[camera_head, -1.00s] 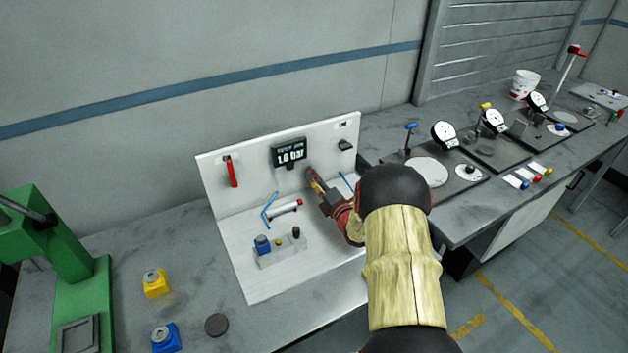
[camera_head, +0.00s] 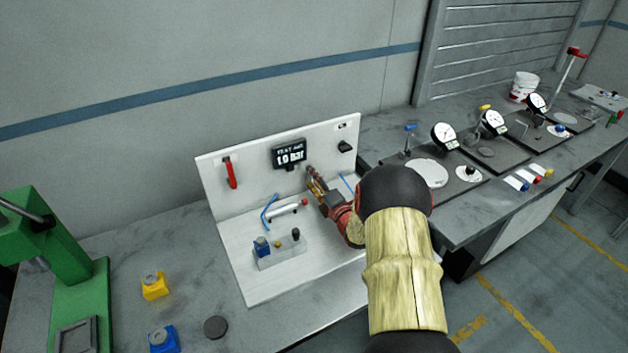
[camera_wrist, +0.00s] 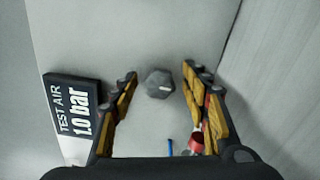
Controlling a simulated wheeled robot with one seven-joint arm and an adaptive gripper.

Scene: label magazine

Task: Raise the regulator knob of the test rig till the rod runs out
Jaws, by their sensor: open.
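The test rig is a white panel and base (camera_head: 240,285) on the bench. Its black display (camera_head: 289,153) reads "TEST AIR 1.0 bar", and shows rotated at the left of the wrist view (camera_wrist: 78,106). A dark grey knob with a pale mark (camera_wrist: 159,83) lies between the spread fingers in the wrist view, with gaps on both sides. My gripper (camera_head: 312,177) is open in front of the panel, below and right of the display, and hides the knob in the head view. The white cylinder with a red end (camera_head: 284,210) lies left of it; no extended rod can be made out.
A red handle (camera_head: 230,172) and a black part (camera_head: 345,147) are on the panel. A valve block with blue and black knobs (camera_head: 280,252) stands on the base. A green press (camera_head: 75,270) stands left; dial gauges (camera_head: 445,136) stand right.

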